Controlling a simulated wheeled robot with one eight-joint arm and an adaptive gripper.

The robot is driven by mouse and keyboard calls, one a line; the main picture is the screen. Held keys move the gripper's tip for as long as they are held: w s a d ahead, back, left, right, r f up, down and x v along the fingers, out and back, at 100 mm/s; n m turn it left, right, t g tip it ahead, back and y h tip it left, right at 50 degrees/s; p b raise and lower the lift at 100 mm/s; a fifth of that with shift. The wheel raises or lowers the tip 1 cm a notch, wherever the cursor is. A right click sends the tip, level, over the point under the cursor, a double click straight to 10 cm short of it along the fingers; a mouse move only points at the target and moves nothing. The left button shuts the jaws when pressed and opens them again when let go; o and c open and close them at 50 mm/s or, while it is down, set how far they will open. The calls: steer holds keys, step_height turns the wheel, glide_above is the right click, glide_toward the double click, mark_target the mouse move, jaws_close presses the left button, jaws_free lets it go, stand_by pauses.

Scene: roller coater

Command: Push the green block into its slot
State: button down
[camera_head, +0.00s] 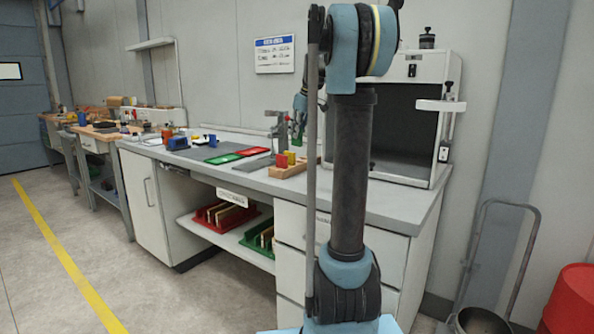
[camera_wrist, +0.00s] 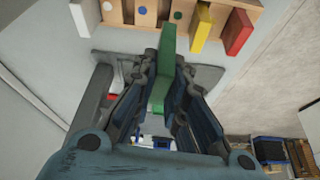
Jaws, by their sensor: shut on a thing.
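My gripper (camera_wrist: 165,72) is shut on the green block (camera_wrist: 165,40), which sits between its two fingers in the wrist view. The block's upper end overlaps the edge of the wooden rack (camera_wrist: 232,3) in that picture; I cannot tell whether they touch. A yellow block (camera_wrist: 201,28) and a red block (camera_wrist: 238,32) stand in the rack to the right. Several dots mark the rack to the left, among them a white and a blue one. In the head view the rack (camera_head: 292,171) is on the bench, and my gripper (camera_head: 298,125) is above it, small and partly hidden.
The grey bench top (camera_head: 240,176) carries a green tray (camera_head: 222,159) and a red tray (camera_head: 252,151) left of the rack. A dark open cabinet (camera_head: 400,140) stands at the right. Part of my arm hides the bench's middle right.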

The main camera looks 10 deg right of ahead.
steer(key=shift+d, duration=0.15)
steer(key=shift+w+r+n, duration=0.25)
steer(key=shift+w+n, duration=0.15)
steer(key=shift+n, duration=0.2)
steer(key=shift+s+f, duration=0.1)
steer(key=shift+f, duration=4.8)
steer(key=c, duration=1.6)
jaws_free()
steer(key=v, duration=1.2)
